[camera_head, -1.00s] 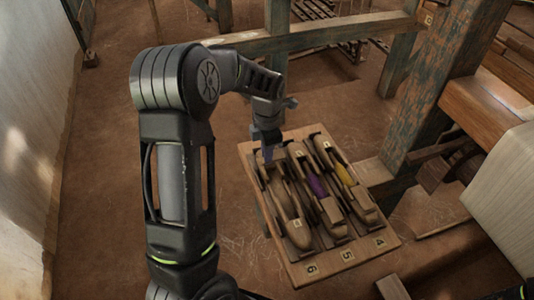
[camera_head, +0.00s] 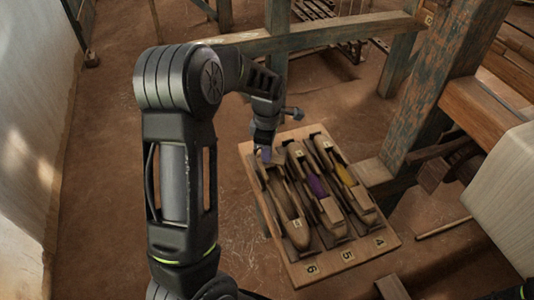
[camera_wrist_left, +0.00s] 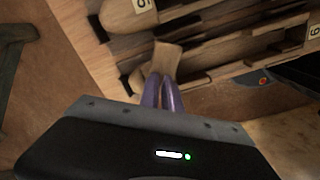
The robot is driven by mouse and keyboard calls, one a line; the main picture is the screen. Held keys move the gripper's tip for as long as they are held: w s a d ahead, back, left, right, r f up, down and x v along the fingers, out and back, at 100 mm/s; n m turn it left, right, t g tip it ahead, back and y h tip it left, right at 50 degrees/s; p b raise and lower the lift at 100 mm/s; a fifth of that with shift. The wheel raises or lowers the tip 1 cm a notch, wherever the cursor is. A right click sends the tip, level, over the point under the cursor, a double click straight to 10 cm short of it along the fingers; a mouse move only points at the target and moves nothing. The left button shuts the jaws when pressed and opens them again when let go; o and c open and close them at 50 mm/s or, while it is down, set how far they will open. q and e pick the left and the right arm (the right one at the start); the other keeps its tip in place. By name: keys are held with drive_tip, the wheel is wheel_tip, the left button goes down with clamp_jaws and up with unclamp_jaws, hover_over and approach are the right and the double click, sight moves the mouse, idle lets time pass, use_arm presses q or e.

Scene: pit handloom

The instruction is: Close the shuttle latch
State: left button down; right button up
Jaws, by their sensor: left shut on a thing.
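The tray (camera_head: 300,268) holds three wooden shuttles side by side, by the number tags 6, 5 and 4. The left shuttle (camera_head: 296,228), by tag 6, has a pale wooden piece at its far end. My left gripper (camera_head: 265,156) is at that far end, pointing down. In the left wrist view, its purple fingers (camera_wrist_left: 163,92) are shut on a small wooden block (camera_wrist_left: 166,58), which I take to be the shuttle latch. The fingers hide part of it. My right gripper is out of view.
The middle shuttle (camera_head: 318,190) carries purple thread and the right one (camera_head: 345,176) yellow thread, close beside the held piece. A loom post (camera_head: 425,85) and beam (camera_head: 325,35) stand behind and right. The floor left of the tray is clear.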

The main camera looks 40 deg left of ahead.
use_arm(q)
drive_tip(key=m, duration=0.5)
drive_tip(key=shift+m, duration=0.3)
drive_tip(key=m, duration=0.6)
drive_tip(key=c, duration=1.8)
unclamp_jaws()
drive_tip(key=shift+r, duration=0.1)
wheel_tip(320, 180, up, 8)
drive_tip(key=shift+f, duration=0.2)
